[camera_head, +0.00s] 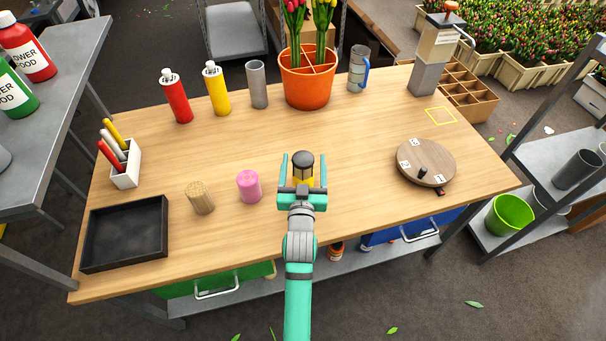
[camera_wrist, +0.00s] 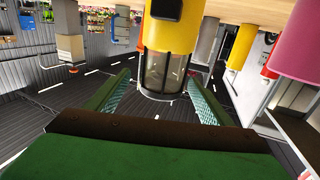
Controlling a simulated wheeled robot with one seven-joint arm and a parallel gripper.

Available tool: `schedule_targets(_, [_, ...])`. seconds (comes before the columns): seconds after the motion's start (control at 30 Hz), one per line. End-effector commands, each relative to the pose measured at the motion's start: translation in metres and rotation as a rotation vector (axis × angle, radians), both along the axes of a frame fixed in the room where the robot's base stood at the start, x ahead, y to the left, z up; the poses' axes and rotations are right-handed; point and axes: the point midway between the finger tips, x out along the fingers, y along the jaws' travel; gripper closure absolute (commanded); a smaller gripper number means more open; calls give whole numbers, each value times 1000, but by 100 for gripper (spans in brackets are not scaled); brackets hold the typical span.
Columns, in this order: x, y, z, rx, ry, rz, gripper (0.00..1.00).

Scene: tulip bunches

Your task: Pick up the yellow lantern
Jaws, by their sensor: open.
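The yellow lantern (camera_head: 303,181) stands on the wooden table, with a dark domed cap, a glass middle and a yellow base. My gripper (camera_head: 303,168) is open, with one teal finger on each side of the lantern. In the wrist view the lantern (camera_wrist: 174,36) appears upside down, its yellow base at the top and its glass part reaching between the open fingers of my gripper (camera_wrist: 158,80). I cannot tell whether either finger touches it. The gripper body hides part of its base in the head view.
A pink cylinder (camera_head: 249,186) and a tan cylinder (camera_head: 200,198) stand left of the lantern. A black tray (camera_head: 124,264) lies at the table's left front. A round wooden turntable (camera_head: 425,161) is at right. An orange pot (camera_head: 307,88) stands behind. The table between pot and lantern is clear.

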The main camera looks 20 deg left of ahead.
Motion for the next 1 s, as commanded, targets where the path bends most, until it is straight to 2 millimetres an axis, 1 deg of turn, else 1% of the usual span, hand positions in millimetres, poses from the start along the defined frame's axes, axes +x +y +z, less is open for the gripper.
schedule_targets(0.2, [26,12,-1,-1,-2,4,26])
schedule_targets(0.33, [39,17,-1,-1,-1,6,26])
schedule_targets(0.47, [46,19,-2,-1,0,6,26])
schedule_targets(0.67, [46,19,-2,-1,0,5,26])
schedule_targets(0.7, [46,18,-2,-1,0,4,28])
schedule_targets(0.87, [47,17,-2,-1,0,2,66])
schedule_targets(0.9, [47,17,-2,-1,0,3,76])
schedule_targets(0.97, [47,16,-2,-1,0,2,90])
schedule_targets(1.0, [47,16,-1,0,-2,2,94])
